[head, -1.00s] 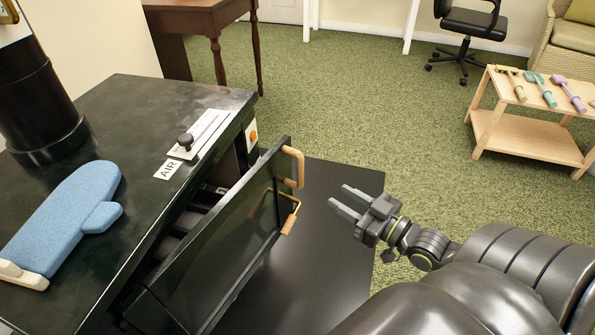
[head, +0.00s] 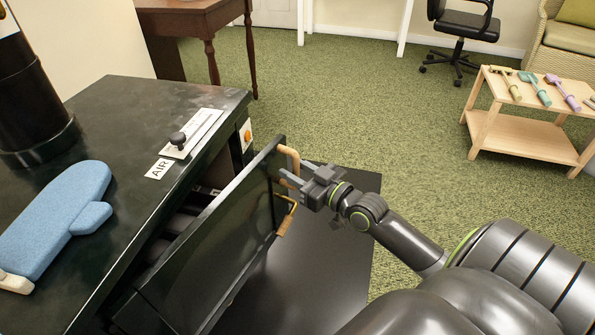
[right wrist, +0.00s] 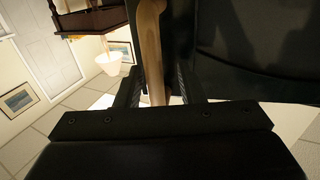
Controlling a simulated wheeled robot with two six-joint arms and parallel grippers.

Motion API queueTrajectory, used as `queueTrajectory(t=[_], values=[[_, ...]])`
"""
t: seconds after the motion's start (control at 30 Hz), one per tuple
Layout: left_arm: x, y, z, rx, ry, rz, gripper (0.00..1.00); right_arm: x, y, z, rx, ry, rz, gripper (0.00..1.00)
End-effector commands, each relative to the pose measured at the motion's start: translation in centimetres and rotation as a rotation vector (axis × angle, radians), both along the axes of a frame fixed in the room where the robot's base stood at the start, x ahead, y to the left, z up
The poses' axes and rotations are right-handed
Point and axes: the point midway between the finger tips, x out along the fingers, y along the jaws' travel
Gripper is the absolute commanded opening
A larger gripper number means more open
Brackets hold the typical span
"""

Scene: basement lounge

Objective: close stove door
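The black stove (head: 120,115) stands at the left in the head view. Its dark door (head: 215,245) stands ajar, swung out to the right, with dark openings behind it. A wooden handle (head: 291,155) is at the door's upper far corner. My right gripper (head: 294,172) is at this handle, its fingers apart. In the right wrist view the handle (right wrist: 150,45) runs between the open fingers (right wrist: 158,88), closer to the left one, with a gap on the right. My left gripper is not in view.
A blue oven mitt (head: 60,220) lies on the stove top near a black flue pipe (head: 30,90). A second handle (head: 285,224) with brass wire is lower on the door. A dark floor mat (head: 320,255) lies in front. A low wooden table (head: 520,136) stands at the right.

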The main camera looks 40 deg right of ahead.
Motion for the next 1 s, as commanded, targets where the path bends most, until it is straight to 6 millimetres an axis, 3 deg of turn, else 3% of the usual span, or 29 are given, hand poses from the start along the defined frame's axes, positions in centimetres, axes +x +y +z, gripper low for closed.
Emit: queueTrajectory(t=[0.27,0.53,0.83,1.0], values=[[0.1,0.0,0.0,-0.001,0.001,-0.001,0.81,0.1,0.0,0.0,-0.001,0.000,0.000,0.35],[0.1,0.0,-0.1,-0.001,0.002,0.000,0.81,0.1,0.0,0.0,0.000,0.000,0.000,0.01],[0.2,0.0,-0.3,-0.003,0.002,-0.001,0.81,0.1,0.2,-0.2,0.004,0.003,0.004,0.00],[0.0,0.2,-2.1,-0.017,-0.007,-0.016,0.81,1.2,0.6,-0.6,0.007,-0.001,0.029,0.00]])
